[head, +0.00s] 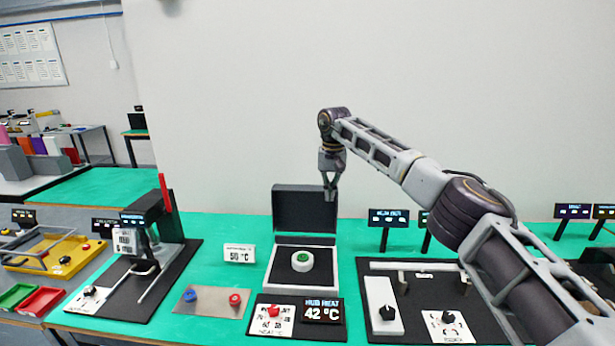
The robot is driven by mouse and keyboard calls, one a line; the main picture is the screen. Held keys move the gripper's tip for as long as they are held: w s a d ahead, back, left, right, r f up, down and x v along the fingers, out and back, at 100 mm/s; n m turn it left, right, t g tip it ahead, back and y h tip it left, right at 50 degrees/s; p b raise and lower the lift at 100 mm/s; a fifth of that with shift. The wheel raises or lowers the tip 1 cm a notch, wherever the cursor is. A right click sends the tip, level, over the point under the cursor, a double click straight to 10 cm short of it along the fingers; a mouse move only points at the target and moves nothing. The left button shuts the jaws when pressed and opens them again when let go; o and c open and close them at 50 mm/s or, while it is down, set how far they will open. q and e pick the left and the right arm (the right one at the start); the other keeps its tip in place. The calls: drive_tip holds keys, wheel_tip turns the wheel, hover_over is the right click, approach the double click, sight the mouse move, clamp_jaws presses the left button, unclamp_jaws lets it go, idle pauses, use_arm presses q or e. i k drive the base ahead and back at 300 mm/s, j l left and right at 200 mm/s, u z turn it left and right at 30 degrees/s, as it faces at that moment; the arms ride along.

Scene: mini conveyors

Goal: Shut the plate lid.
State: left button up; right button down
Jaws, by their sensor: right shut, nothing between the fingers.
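The plate lid (304,208) is a dark grey panel standing upright, open, at the back of the hot plate box (274,272). The box has a white rim and a dark inside, with a white round piece with a green top (302,260) in it. My right gripper (331,190) hangs fingers down over the lid in the picture, its tips overlapping the lid's upper right part. The fingers are shut and empty. I cannot tell whether they touch the lid or are in front of or behind it. My left gripper is not in view.
In front of the box is a panel with a red knob (273,310) and a display reading 42 °C (322,309). A press-like device (155,240) with a red lever stands left. A black board with knobs (425,300) lies right, under my right arm.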

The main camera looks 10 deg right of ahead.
sight(299, 209)
drive_tip(key=i, duration=0.95)
